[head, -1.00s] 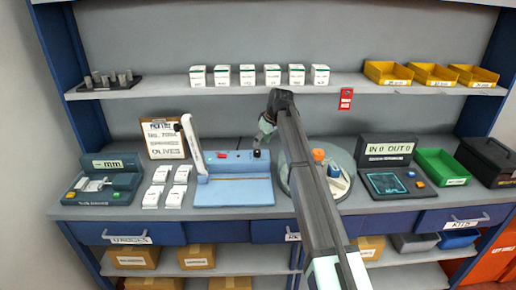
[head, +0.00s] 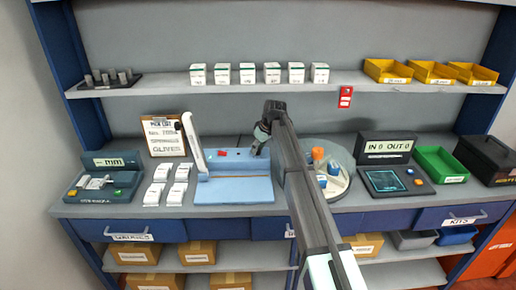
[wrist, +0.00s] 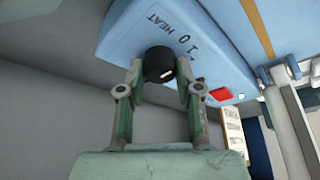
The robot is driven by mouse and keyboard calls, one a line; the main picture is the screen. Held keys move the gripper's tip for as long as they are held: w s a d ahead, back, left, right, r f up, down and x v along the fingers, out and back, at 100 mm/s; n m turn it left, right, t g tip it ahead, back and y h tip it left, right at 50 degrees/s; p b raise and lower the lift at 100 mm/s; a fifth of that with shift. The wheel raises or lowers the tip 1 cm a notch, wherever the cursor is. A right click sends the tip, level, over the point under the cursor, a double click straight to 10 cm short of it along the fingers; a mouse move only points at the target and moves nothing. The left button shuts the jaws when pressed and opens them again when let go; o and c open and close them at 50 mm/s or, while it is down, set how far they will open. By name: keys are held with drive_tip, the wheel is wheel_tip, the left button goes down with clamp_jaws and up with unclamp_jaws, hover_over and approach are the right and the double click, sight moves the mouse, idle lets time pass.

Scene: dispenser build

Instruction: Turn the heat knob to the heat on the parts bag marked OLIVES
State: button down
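The heat knob (wrist: 158,64) is a black round knob on the light-blue sealer (wrist: 205,30), beside the printed HEAT and the digits 0 and 1. A white mark shows on its lower right side in the wrist view. My gripper (wrist: 160,72) is open, with one finger on each side of the knob and narrow gaps. In the head view the sealer (head: 235,192) stands on the counter, and my gripper (head: 257,148) is at its back right, hiding the knob. Several small white bags (head: 161,174) lie left of the sealer; their print is too small to read.
A pick list clipboard (head: 165,138) with the word OLIVES stands behind the bags. The sealer's raised white arm (head: 193,143) is on its left, with a red part (wrist: 221,94) near the knob. A round turntable (head: 340,155) sits to the right.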

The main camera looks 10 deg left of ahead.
drive_tip(key=shift+m, duration=0.3)
drive_tip(key=m+h+b, duration=0.1)
drive_tip(key=m, duration=0.1)
drive_tip(key=m+t, duration=0.1)
drive_tip(key=m, duration=0.2)
drive_tip(key=shift+s+a+f+h+b, duration=0.1)
drive_tip(key=shift+a+h+b, duration=0.05)
drive_tip(key=shift+h+b, duration=0.25)
drive_tip(key=m+h, duration=0.1)
drive_tip(key=m, duration=0.2)
drive_tip(key=m+h, duration=0.1)
drive_tip(key=m, duration=0.2)
drive_tip(key=shift+a+t+b, duration=0.1)
drive_tip(key=shift+t+b, duration=0.2)
drive_tip(key=shift+b, duration=0.1)
drive_tip(key=c, duration=0.8)
unclamp_jaws()
drive_tip(key=v, duration=1.2)
drive_tip(key=shift+a, duration=0.15)
